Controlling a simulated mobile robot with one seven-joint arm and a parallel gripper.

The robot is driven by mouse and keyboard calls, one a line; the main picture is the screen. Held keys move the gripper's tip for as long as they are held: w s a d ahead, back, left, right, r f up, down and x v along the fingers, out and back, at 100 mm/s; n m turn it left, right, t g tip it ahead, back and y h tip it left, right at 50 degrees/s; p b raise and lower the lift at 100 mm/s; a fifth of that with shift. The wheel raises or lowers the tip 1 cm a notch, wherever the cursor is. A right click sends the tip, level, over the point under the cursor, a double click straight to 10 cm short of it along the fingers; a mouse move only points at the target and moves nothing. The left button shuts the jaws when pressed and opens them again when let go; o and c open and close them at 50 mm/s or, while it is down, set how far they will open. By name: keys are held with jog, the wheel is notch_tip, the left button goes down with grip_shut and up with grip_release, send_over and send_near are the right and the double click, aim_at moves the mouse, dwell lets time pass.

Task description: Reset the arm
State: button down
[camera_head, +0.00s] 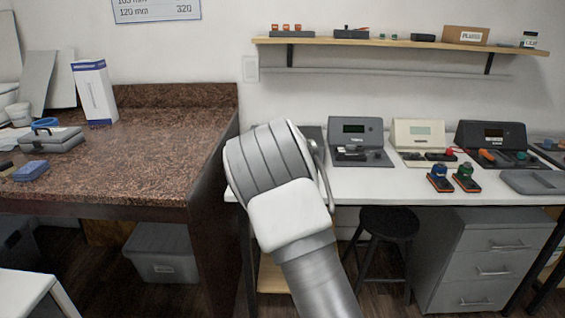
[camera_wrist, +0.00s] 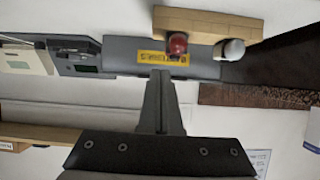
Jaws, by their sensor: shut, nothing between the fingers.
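In the head view my arm (camera_head: 290,215) rises in the middle foreground, in front of the gap between the brown counter and the white bench. The gripper itself is hidden behind the arm there. In the wrist view my gripper (camera_wrist: 160,78) shows as two grey fingers pressed together. It is shut and empty. Its tips show in front of a grey panel with a yellow label (camera_wrist: 163,57). The wrist picture appears upside down.
The white bench (camera_head: 400,187) carries several desktop devices and two small orange-and-black tools. The granite counter (camera_head: 140,150) stands left. A wall shelf (camera_head: 400,43) runs above. A black stool (camera_head: 388,222) stands below. A wooden piece (camera_wrist: 205,20) with red and white knobs shows in the wrist view.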

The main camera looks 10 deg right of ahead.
jog(key=s+d+r+g+y, duration=0.15)
jog(key=s+r, duration=0.35)
jog(key=s, duration=0.7)
jog(key=s+d+r+g+y, duration=0.1)
jog(key=s+r+g, duration=0.35)
jog(key=s, duration=0.75)
jog(key=s+a+n, duration=0.2)
jog(key=s+a, duration=0.1)
jog(key=s, duration=2.3)
notch_tip(320, 180, up, 22)
jog(key=s+p, duration=0.1)
jog(key=p, duration=2.1)
jog(key=shift+r+g, duration=0.25)
jog(key=shift+g, duration=0.15)
jog(key=shift+a, duration=0.1)
